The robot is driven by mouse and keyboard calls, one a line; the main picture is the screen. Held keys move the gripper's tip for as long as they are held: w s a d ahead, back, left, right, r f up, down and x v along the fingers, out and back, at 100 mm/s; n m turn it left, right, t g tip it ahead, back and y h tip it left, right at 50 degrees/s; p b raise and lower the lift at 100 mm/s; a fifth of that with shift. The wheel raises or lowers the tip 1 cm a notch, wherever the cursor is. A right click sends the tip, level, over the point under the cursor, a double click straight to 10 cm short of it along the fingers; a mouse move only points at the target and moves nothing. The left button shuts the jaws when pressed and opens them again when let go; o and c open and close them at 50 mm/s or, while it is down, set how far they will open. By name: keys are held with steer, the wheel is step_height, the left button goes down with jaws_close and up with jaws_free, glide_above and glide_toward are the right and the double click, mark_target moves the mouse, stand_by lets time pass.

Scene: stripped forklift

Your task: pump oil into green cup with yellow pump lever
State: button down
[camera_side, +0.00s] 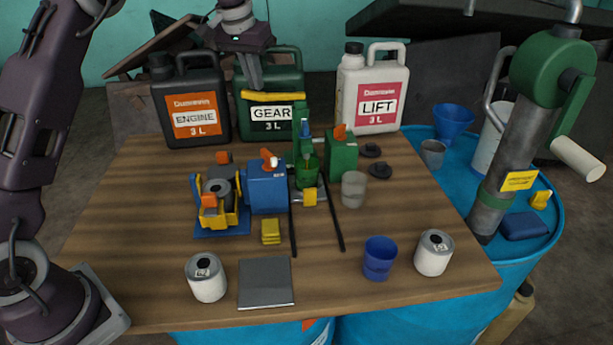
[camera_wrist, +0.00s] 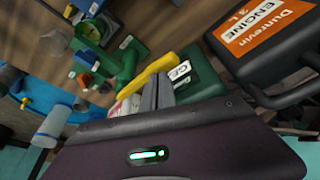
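The yellow pump lever (camera_side: 272,97) sticks out to the left from the top of the green pump (camera_side: 301,125), nearly level. The translucent green cup (camera_side: 307,173) stands upright below the pump's blue nozzle (camera_side: 305,128). My gripper (camera_side: 256,84) points down right above the outer part of the lever. In the wrist view the fingers of my gripper (camera_wrist: 160,82) lie close together with nothing seen between them. The yellow lever (camera_wrist: 143,84) passes right beside their tips. I cannot tell whether they touch it.
Black ENGINE (camera_side: 190,95), green GEAR (camera_side: 285,75) and white LIFT (camera_side: 372,85) jugs stand along the back edge. A blue box (camera_side: 267,192) stands left of the cup, a clear cup (camera_side: 353,190) to its right. The front holds a blue cup (camera_side: 380,258), white cans and a grey plate.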

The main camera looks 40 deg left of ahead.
steer(key=shift+f, duration=0.75)
steer(key=shift+r, duration=2.8)
steer(key=shift+r, duration=2.5)
